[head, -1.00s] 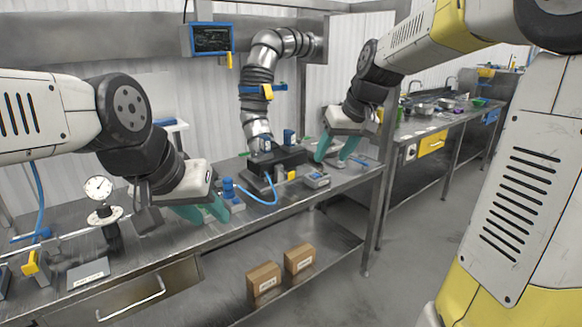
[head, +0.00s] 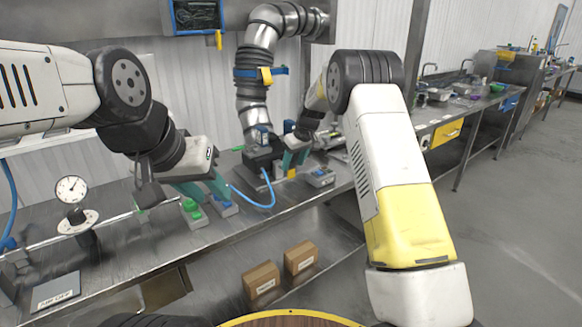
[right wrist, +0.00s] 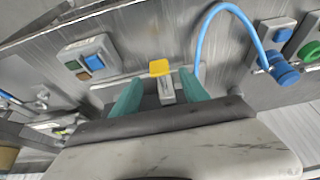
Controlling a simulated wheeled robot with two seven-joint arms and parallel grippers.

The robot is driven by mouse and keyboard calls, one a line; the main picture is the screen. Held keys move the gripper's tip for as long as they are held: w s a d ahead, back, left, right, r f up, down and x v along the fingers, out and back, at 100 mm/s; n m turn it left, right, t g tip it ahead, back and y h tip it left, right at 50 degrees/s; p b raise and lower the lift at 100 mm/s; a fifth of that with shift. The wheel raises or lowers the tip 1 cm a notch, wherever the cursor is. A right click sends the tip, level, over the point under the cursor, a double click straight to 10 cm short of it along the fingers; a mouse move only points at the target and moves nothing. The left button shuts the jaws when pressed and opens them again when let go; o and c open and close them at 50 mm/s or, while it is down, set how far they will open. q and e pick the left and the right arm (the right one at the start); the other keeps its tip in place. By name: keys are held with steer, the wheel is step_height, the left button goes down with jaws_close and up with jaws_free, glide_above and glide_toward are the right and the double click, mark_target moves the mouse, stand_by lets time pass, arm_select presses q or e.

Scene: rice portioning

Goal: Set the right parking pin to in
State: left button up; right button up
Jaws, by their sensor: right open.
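A parking pin with a yellow tab (right wrist: 160,68) and a grey body (right wrist: 167,92) shows in the right wrist view. In the head view, its yellow tab (head: 291,173) is just under my right gripper (head: 296,160). In the right wrist view my right gripper (right wrist: 160,98) is open, with one teal finger on each side of the pin. I cannot tell whether either finger touches it. My left gripper (head: 210,189) has its teal fingers apart, above the bench near a green-button box (head: 193,212) and a blue-knob device (head: 223,207).
A dark fixture (head: 262,160) stands below the metal duct (head: 254,95). A blue hose (head: 268,203) loops in front of it. A small grey button box (head: 320,177) sits right of the pin. A gauge (head: 71,188) stands at the left. Cardboard boxes (head: 300,257) lie on the lower shelf.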

mark_target(291, 170)
steer(key=shift+x, duration=2.25)
steer(key=shift+s, duration=0.1)
jaws_close()
